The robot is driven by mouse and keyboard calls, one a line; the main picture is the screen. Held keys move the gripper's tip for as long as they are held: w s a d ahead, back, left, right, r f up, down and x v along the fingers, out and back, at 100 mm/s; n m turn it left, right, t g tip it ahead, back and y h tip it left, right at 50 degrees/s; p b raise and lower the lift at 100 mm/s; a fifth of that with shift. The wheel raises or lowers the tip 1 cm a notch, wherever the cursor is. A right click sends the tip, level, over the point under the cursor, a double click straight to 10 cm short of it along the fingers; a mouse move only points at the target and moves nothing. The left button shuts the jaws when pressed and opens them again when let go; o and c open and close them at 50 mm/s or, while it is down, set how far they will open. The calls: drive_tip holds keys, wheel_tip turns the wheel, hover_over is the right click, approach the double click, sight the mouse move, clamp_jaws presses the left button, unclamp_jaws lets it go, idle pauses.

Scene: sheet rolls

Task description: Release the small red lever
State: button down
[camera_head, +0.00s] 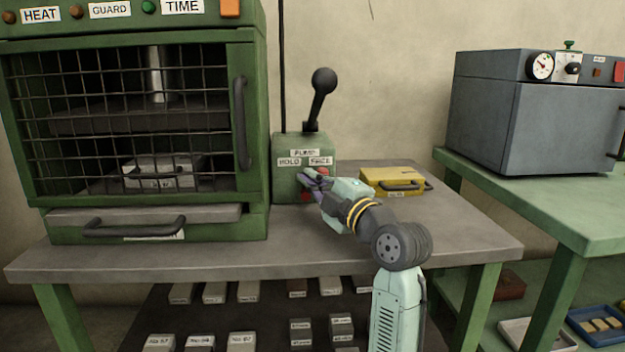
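A green pump box (286,184) stands on the grey bench, right of the caged green press. It has a label that seems to read PUMP, a HOLD label and another label beside it. A long black lever with a ball knob (323,82) rises from its top. Small red parts show on its front, one (323,171) just above my gripper and one (305,197) below it; I cannot tell which is the small red lever. My gripper (306,176) is at the front of the box and partly hides these parts. Contact and finger opening are too small to tell.
The press has a mesh guard (130,120) with a handle and a drawer (150,222) below. A yellow case (394,181) lies on the bench right of my gripper. A grey oven (540,115) stands on a green table at right.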

drive_tip(key=v, duration=1.2)
